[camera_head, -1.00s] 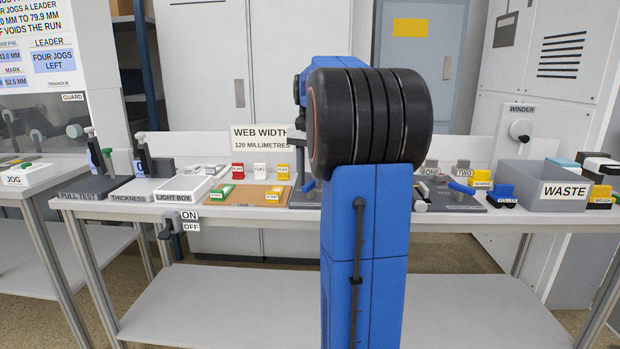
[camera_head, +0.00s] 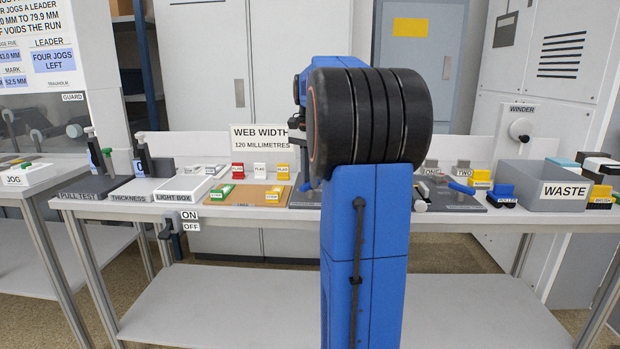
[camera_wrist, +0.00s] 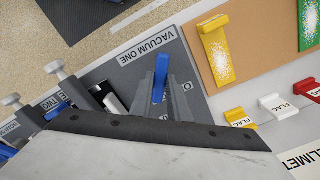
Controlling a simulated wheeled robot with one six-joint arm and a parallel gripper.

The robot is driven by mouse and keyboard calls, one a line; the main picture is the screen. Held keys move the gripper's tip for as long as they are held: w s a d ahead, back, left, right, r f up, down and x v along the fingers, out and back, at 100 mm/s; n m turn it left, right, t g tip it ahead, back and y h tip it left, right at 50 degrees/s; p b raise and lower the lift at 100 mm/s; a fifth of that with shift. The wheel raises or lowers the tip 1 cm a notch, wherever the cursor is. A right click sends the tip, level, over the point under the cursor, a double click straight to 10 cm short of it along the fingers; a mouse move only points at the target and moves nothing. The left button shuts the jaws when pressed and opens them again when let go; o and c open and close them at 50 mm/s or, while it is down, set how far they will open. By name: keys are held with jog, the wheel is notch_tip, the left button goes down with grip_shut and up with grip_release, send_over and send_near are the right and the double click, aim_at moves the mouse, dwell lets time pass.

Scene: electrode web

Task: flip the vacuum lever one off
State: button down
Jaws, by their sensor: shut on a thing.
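The vacuum one lever (camera_wrist: 161,72) is blue and stands on a grey plate (camera_wrist: 190,62) lettered VACUUM ONE in the wrist view. My gripper (camera_wrist: 160,92) is shut on this lever, with one grey finger on each side of it. In the head view my arm hides the gripper and this lever. Only a strip of the dark plate (camera_head: 303,197) shows there, left of my arm.
A clamp (camera_wrist: 62,78) stands left of the lever in the wrist view. A tan board with yellow (camera_wrist: 217,50) and green strips and several flag blocks (camera_wrist: 277,105) lies to the right. In the head view, another blue lever (camera_head: 460,187) and a grey waste bin (camera_head: 557,203) stand right of my arm.

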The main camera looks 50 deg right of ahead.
jog(key=c, duration=1.7)
grip_release()
notch_tip(320, 180, up, 18)
jog(key=shift+f, duration=0.25)
jog(key=s+a+f+n+t, duration=0.1)
jog(key=s+a+f+n, duration=0.2)
jog(key=a, duration=0.4)
jog(key=s+a+f+n, duration=0.1)
jog(key=a+f+n, duration=0.1)
jog(key=a+f, duration=0.35)
jog(key=s+a+f+n+t, duration=0.1)
jog(key=s+a+f+n, duration=0.15)
jog(key=a, duration=0.65)
jog(key=s+a+f+n+t, duration=0.1)
jog(key=s+a+f+n, duration=0.2)
jog(key=f, duration=0.4)
jog(key=s+a+f+n+t, duration=0.1)
jog(key=s+a+f+n, duration=0.2)
jog(key=s+a+f, duration=0.3)
jog(key=s+a+f+n, duration=0.3)
jog(key=s+a+f, duration=0.1)
jog(key=f, duration=0.6)
jog(key=shift+s+a+f+n+t, duration=0.15)
jog(key=shift+s+a+n+t, duration=0.2)
jog(key=shift+s, duration=0.4)
